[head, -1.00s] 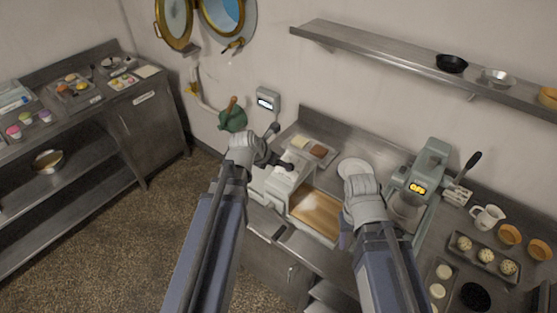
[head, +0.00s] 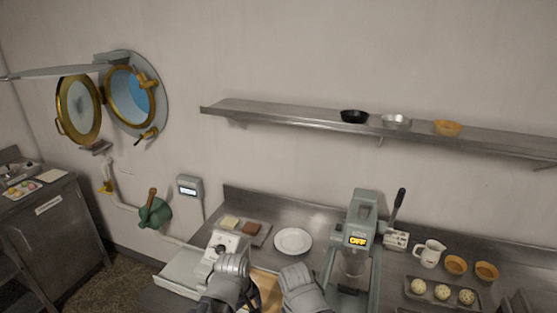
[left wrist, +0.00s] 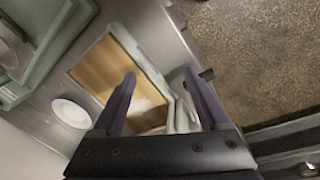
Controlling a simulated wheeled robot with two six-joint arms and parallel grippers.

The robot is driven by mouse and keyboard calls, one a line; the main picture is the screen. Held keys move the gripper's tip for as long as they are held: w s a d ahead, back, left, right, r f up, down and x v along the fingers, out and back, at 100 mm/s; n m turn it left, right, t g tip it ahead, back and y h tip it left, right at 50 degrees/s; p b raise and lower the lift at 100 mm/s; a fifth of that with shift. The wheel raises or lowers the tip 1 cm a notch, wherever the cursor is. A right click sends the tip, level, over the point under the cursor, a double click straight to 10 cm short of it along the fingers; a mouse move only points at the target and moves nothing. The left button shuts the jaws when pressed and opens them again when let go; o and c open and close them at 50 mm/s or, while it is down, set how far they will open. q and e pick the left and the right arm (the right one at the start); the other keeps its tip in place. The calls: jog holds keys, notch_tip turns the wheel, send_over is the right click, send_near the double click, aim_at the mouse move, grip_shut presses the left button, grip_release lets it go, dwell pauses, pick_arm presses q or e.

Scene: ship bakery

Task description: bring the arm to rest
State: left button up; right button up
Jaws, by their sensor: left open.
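My left gripper (left wrist: 160,88) is open in the left wrist view, its two dark fingers spread with nothing between them. It is above the counter with the wooden board (left wrist: 98,68), which has a pale floury patch. In the head view my left arm's wrist shows at the bottom centre, in front of the grey machine (head: 222,246); its fingers are hidden there. My right gripper (head: 303,290) shows at the bottom, just right of the left one, over the board's edge. Its fingers cannot be made out.
A white plate (head: 293,241) and a tray with two blocks (head: 243,231) lie on the counter. A shelf (head: 300,122) runs above.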

pick_arm(q)
jog(key=s+d+f+m+g+y+b, duration=0.2)
jog(key=s+f+m, duration=0.3)
jog(key=m, duration=0.6)
jog(key=shift+s+d+m+b, duration=0.25)
jog(key=shift+s+m+b, duration=0.15)
jog(key=shift+s+b, duration=0.4)
jog(key=shift+c, duration=0.3)
